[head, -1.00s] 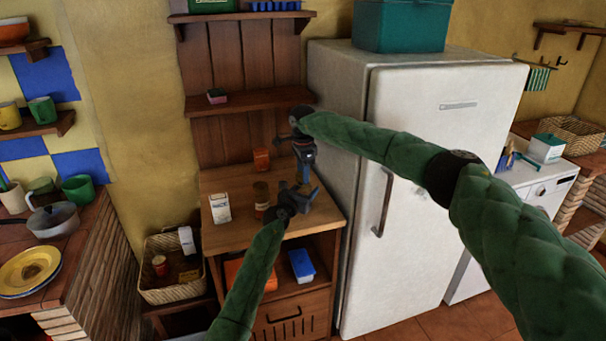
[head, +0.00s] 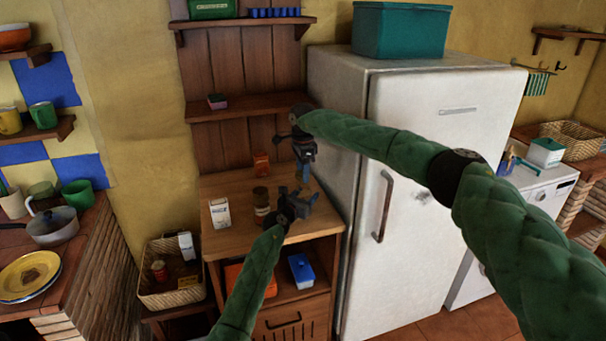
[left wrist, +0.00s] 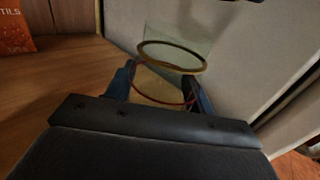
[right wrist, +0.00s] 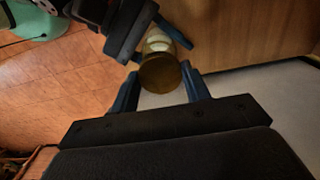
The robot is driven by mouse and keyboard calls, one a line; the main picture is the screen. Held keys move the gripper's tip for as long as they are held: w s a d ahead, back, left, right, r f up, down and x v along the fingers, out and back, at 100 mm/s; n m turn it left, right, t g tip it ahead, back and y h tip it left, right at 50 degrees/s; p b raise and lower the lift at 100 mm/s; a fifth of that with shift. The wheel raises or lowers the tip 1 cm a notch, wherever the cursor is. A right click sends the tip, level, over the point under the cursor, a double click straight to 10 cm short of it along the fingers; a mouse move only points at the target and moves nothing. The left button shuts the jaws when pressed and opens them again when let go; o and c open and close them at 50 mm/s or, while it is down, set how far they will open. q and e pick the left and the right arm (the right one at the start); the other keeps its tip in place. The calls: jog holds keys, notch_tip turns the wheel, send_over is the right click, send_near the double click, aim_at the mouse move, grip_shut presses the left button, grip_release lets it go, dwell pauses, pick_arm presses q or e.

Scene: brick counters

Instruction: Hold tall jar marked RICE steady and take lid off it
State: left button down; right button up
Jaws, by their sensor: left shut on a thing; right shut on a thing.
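A glass jar with a brownish lid is held between my two grippers above the right side of the wooden counter. My left gripper (head: 305,198) is shut on the jar body (right wrist: 158,44); its glass also shows between the fingers in the left wrist view (left wrist: 163,82). My right gripper (head: 303,172) comes from above and is shut on the round lid (right wrist: 160,74), which lies between its fingertips in the right wrist view. I cannot read the jar's label. I cannot tell whether the lid touches the rim or is apart from it.
Another dark-lidded jar (head: 261,205) and a white carton (head: 220,213) stand on the counter (head: 238,237) to the left. An orange box (head: 261,164) stands at the back. The fridge (head: 335,130) is close on the right. The counter's front left is clear.

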jog(key=shift+r, duration=1.45)
pick_arm(q)
jog(key=shift+c, duration=2.3)
grip_release()
